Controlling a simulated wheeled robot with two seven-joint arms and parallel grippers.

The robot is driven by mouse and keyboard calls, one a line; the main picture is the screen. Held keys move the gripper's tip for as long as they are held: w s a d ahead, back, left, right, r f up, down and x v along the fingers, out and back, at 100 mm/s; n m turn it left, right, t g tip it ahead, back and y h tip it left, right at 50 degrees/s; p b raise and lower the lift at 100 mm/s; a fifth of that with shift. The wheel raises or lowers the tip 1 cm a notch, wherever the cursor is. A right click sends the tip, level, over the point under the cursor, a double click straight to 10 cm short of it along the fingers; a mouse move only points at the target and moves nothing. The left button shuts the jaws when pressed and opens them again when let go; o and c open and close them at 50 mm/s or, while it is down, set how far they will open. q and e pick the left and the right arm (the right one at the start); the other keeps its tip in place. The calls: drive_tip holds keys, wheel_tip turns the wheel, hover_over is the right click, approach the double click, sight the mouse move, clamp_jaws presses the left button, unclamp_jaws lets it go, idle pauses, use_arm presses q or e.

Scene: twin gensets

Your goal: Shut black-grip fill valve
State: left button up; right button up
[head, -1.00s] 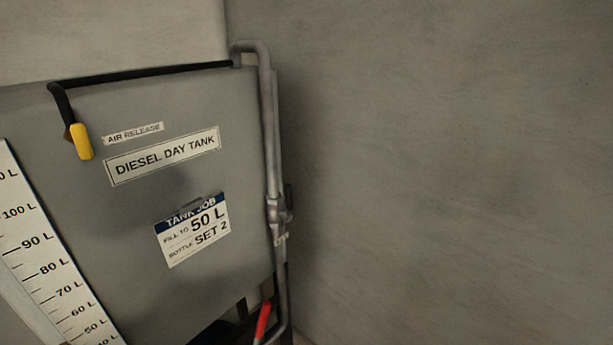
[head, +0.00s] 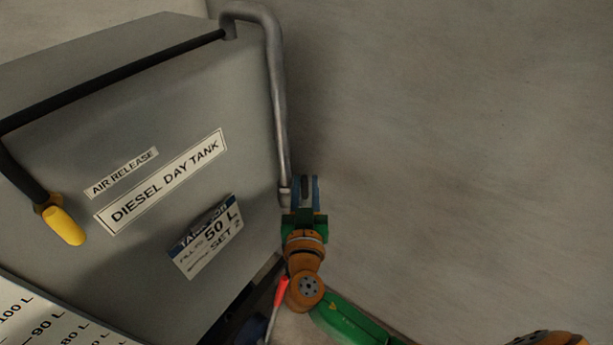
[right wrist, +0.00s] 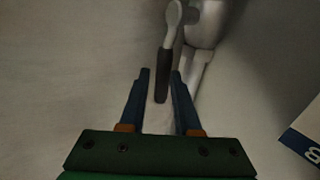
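The black-grip fill valve shows in the right wrist view: its lever, with a black grip (right wrist: 162,76), hangs down from a grey metal valve body (right wrist: 205,22) on the pipe. My right gripper (right wrist: 160,73) is open, its two blue fingers either side of the grip's lower part in that picture. I cannot tell whether they touch it. In the head view my right gripper (head: 305,184) is at the vertical fill pipe (head: 279,105), right of the tank, and hides the valve. My left gripper is not in view.
The grey diesel day tank (head: 130,110) fills the left, with a job card (head: 207,238) on its front. A yellow-grip handle (head: 64,226) hangs at left. A red-grip lever (head: 281,291) is just below my right gripper. A bare wall (head: 460,150) stands right.

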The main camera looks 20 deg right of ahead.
drive_tip(key=shift+w+f, duration=0.2)
drive_tip(key=shift+w, duration=0.25)
drive_tip(key=shift+s+r, duration=0.1)
drive_tip(key=shift+s, duration=0.05)
clamp_jaws()
idle(0.9)
